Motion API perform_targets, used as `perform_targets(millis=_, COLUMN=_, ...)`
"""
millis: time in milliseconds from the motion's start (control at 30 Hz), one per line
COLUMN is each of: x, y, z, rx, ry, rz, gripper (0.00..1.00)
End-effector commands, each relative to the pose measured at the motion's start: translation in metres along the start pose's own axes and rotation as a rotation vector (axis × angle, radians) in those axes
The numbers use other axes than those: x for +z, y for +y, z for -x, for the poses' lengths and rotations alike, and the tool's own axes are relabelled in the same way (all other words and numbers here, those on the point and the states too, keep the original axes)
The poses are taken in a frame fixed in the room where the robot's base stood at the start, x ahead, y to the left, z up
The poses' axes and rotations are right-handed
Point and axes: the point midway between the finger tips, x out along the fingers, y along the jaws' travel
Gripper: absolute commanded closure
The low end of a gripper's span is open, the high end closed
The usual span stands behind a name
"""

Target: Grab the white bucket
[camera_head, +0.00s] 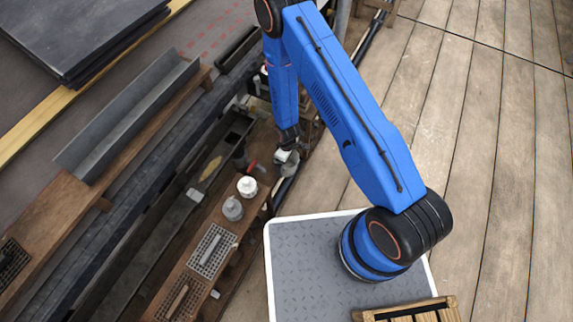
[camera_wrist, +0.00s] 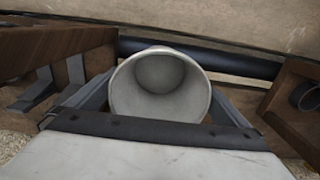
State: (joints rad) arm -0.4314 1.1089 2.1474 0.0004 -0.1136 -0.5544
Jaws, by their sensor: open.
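The white bucket (camera_wrist: 160,92) is in the middle of the wrist view, with its round mouth facing the camera and its inside empty. My gripper (camera_wrist: 160,82) is open, with one grey finger on each side of the bucket. The fingers' far ends are partly hidden behind the rim, so I cannot tell whether they touch it. In the head view my gripper (camera_head: 287,155) hangs at the end of the blue arm, beside the wooden bench. A pale shape is at its end there, too small to tell apart clearly.
A white pot (camera_head: 247,187) and a grey pot (camera_head: 232,209) stand on the wooden bench, near a metal grid (camera_head: 212,250). In the wrist view, wooden boards (camera_wrist: 60,50) lie left and a dark pipe (camera_wrist: 240,65) runs behind the bucket. Plank floor (camera_head: 490,130) at right is clear.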

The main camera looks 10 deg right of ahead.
Motion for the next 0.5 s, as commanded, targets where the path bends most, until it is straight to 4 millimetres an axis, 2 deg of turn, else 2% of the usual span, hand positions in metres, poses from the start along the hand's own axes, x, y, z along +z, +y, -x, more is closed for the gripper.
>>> perform_targets(millis=233, x=-0.0005, y=0.0003, z=-0.0023, rx=0.001, ry=0.001, rz=0.0, gripper=0.0)
perform_targets(millis=400, x=-0.0004, y=0.0003, z=-0.0022, rx=0.001, ry=0.001, rz=0.0, gripper=0.33)
perform_targets(millis=500, x=-0.0004, y=0.0003, z=-0.0021, rx=0.001, ry=0.001, rz=0.0, gripper=0.33)
